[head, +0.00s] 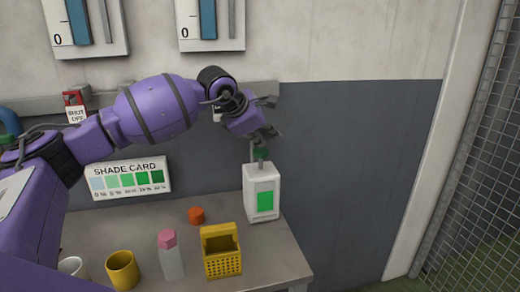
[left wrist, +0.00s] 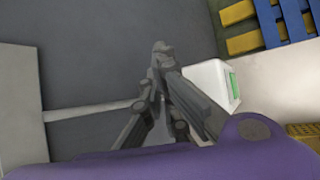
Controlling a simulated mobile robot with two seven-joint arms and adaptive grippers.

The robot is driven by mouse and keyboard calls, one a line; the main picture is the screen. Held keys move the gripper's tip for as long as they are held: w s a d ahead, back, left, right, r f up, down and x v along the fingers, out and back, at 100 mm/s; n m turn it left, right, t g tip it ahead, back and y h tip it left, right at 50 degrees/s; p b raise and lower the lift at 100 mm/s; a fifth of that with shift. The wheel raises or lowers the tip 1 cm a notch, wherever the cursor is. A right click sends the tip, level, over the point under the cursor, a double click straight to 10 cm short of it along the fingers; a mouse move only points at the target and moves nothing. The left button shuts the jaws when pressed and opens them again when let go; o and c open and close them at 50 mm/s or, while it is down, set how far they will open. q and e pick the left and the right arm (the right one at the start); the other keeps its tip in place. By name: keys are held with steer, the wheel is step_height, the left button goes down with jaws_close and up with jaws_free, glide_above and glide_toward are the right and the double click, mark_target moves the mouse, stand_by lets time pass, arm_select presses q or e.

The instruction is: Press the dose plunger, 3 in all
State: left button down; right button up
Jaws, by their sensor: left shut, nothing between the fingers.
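The dose dispenser (head: 262,190) is a white box-shaped bottle with a green front patch, standing upright at the back right of the bench. Its green plunger (head: 261,154) tops a short stem. My left gripper (head: 270,132) is shut and empty, just above the plunger; I cannot tell whether they touch. In the left wrist view the shut fingers (left wrist: 162,50) are beside the white dispenser (left wrist: 208,82), whose green patch faces right. The plunger is not visible there, perhaps hidden by the fingers. My right gripper is not in view.
On the bench (head: 275,262) stand a yellow basket (head: 222,265), a pink-capped bottle (head: 171,262), an orange cap (head: 196,215), a yellow mug (head: 122,271) and a white cup (head: 72,266). A shade card (head: 128,177) is behind. A wire mesh fence (head: 480,150) is at right.

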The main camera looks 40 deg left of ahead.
mark_target(266, 152)
arm_select(q)
steer(key=shift+r, duration=0.15)
